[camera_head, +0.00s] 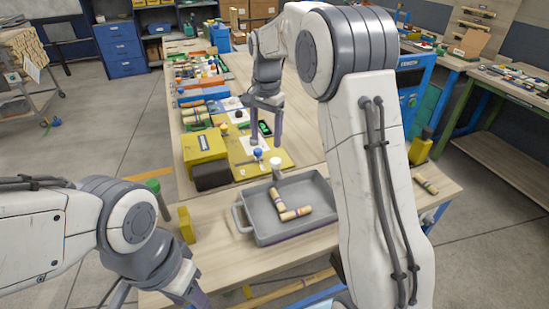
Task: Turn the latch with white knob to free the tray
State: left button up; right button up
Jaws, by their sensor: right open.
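The latch's white knob (275,161) stands at the back edge of a grey metal tray (243,217), on a short pale stem. A blue knob (257,153) stands just behind and left of it, on a yellow board (272,156). The tray lies on the wooden bench with a few turned wood pieces (296,213) in it. My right gripper (265,141) is open, fingers pointing down, above and behind the white knob, apart from it. My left gripper (196,299) is low at the bottom edge, partly cut off; its fingers cannot be read.
A yellow box (203,147) and a dark block (211,175) stand left of the board. Several tools and parts fill the bench's far left side. A striped wood piece (425,184) lies right of my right arm.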

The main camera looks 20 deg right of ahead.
aim_at(275, 161)
jog(key=shift+m, duration=0.9)
jog(key=d+f, duration=0.1)
jog(key=f, duration=0.2)
jog(key=w+d+f, duration=0.1)
jog(key=f, duration=0.3)
jog(key=w+d+f+p, duration=0.1)
jog(key=f, duration=0.3)
jog(key=shift+w+d+f, duration=0.1)
jog(key=shift+d+f, duration=0.05)
jog(key=shift+d, duration=0.1)
grip_shut()
